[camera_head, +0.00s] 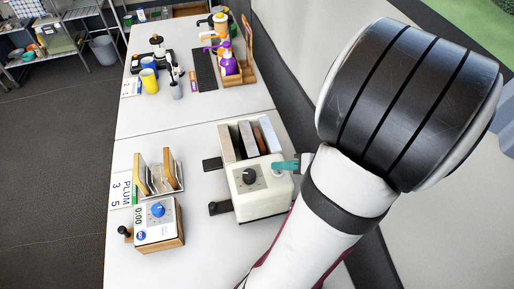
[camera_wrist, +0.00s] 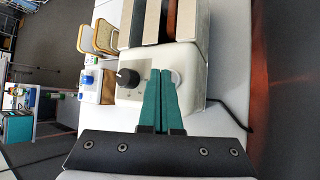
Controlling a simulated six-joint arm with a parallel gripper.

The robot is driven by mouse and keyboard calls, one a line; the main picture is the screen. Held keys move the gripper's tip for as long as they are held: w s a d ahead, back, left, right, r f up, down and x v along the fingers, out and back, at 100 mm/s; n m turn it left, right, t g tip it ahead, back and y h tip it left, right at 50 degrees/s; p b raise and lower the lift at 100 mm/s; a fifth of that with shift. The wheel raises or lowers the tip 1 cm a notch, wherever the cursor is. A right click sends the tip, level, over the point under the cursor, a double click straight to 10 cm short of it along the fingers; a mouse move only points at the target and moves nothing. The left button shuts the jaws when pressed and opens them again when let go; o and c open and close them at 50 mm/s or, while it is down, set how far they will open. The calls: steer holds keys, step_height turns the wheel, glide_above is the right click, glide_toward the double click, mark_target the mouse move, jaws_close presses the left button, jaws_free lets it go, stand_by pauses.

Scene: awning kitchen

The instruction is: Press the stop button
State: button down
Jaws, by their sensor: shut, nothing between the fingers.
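A cream toaster (camera_head: 262,200) stands on the white table with brown slices (camera_head: 246,138) in its top slots. Its front panel (camera_wrist: 195,95) has a dark round knob (camera_head: 249,176), also in the wrist view (camera_wrist: 127,78). A pale round button (camera_wrist: 177,77) shows partly beside my fingertips; I cannot read any label on it. My gripper (camera_head: 284,166) has teal fingers, shut together and empty. In the wrist view the fingertips (camera_wrist: 160,72) lie over the panel between knob and button, hiding part of it. I cannot tell if they touch.
A timer with a blue knob (camera_head: 158,210) and a rack with toast (camera_head: 156,172) stand left of the toaster. A black lever (camera_head: 220,208) juts from the toaster. Cups (camera_head: 149,80) and bottles (camera_head: 228,62) stand farther back. The table between (camera_head: 170,125) is clear.

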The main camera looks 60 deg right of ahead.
mark_target(281, 174)
steer(key=shift+f, duration=0.4)
stand_by(0.3)
steer(key=shift+r, duration=0.85)
steer(key=shift+r, duration=2.5)
steer(key=shift+w, duration=0.1)
